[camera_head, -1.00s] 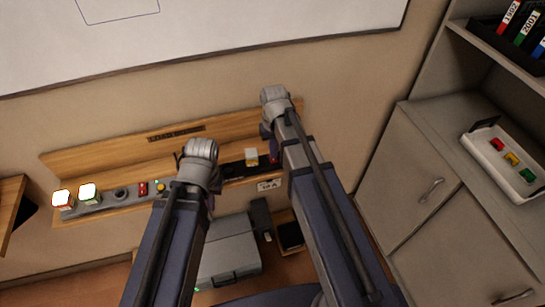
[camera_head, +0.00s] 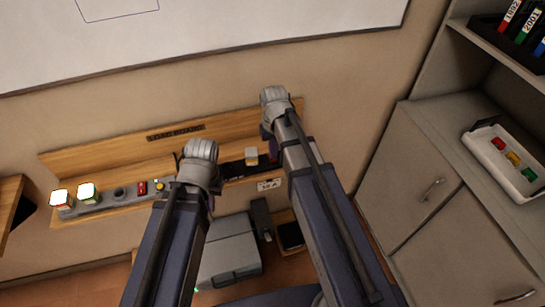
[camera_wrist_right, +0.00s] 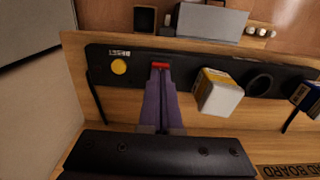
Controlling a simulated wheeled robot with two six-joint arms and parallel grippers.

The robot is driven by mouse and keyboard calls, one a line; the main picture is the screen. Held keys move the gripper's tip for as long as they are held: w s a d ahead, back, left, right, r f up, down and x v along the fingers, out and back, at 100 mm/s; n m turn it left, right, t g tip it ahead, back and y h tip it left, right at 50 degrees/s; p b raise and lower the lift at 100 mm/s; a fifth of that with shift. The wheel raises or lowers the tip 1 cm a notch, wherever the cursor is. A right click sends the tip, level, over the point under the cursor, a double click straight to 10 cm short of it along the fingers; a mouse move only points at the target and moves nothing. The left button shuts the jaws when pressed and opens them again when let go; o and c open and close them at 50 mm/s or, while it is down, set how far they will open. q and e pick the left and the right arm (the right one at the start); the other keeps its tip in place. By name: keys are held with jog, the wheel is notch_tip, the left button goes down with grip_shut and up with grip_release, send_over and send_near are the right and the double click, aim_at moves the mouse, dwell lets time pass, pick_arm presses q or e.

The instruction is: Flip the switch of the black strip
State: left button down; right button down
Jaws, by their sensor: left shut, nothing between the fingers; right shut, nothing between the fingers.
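The black strip (camera_wrist_right: 187,70) runs along the wooden board in the right wrist view. It carries a yellow round button (camera_wrist_right: 119,66), a red switch (camera_wrist_right: 160,65) and a white-and-yellow cube (camera_wrist_right: 219,93). My right gripper (camera_wrist_right: 160,78) is shut and empty, its tips right at the red switch; I cannot tell whether they touch it. In the head view part of the black strip (camera_head: 232,170) shows between my arms, and my right arm hides the switch. My left gripper (camera_head: 211,202) is shut and empty, mostly hidden behind its wrist, in front of the board.
A grey strip (camera_head: 100,206) with lit cubes and buttons lies left on the wooden shelf (camera_head: 110,170). A grey box (camera_head: 230,250) stands below. A cabinet (camera_head: 410,190) with a white tray (camera_head: 505,165) is at right. A whiteboard (camera_head: 200,30) hangs above.

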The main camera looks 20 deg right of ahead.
jog(key=shift+f+b, duration=0.55)
jog(key=shift+f, duration=0.05)
jog(key=shift+r, duration=0.15)
notch_tip(320, 180, up, 7)
jog(key=p, duration=0.7)
dwell(0.4)
jog(key=s+a+n+h, duration=0.1)
jog(key=s+a+n, duration=0.2)
jog(key=s+a, duration=0.7)
jog(key=s, duration=0.4)
jog(key=shift+s+a, duration=0.2)
jog(key=shift+a, duration=0.05)
